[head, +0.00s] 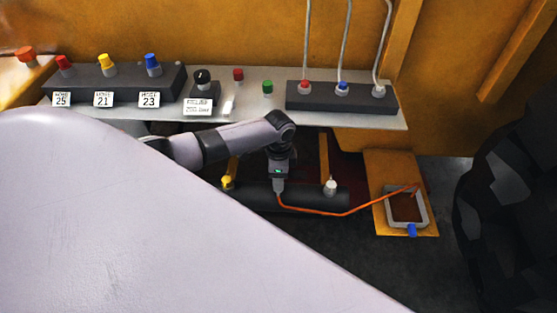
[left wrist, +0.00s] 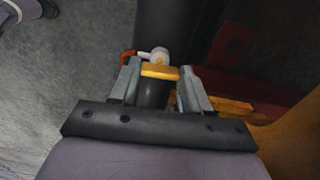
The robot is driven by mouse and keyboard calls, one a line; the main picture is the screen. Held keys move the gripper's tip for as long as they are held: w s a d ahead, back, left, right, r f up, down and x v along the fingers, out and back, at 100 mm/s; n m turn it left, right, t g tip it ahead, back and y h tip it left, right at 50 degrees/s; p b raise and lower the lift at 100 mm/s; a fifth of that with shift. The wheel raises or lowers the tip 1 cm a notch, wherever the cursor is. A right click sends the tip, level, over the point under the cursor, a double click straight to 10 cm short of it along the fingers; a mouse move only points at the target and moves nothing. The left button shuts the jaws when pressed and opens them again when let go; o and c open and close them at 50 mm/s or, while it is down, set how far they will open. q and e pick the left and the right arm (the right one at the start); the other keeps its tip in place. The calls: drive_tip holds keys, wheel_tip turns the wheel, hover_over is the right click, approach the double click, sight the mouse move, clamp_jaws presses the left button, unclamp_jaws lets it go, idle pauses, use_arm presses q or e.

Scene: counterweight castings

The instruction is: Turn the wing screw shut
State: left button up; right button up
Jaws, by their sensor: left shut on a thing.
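My left gripper (head: 279,187) points down at the dark cylinder (head: 312,196) under the shelf. In the left wrist view its two fingers (left wrist: 161,86) stand either side of a yellow wing-shaped piece, which looks like the wing screw (left wrist: 160,71), and are shut on it. A pale fitting (left wrist: 158,54) with a bit of orange hose sits just beyond the wing. In the head view the gripper hides the wing screw. An orange hose (head: 330,214) runs from beside the fingertips to a grey tray (head: 391,218) at the right. My right gripper is not in view.
A yellow cap (head: 227,182) and a white cap (head: 331,187) stand on the cylinder. Above is a metal shelf (head: 335,119) with coloured knobs and a dark block (head: 342,100) with three lines. A large dark tyre-like shape (head: 510,200) stands at the right.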

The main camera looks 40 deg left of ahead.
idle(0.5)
use_arm(q)
drive_tip(key=o, duration=1.1)
drive_tip(key=shift+c, duration=0.2)
drive_tip(key=shift+r, duration=0.1)
drive_tip(key=shift+r+p, duration=0.3)
drive_tip(key=shift+r, duration=3.25)
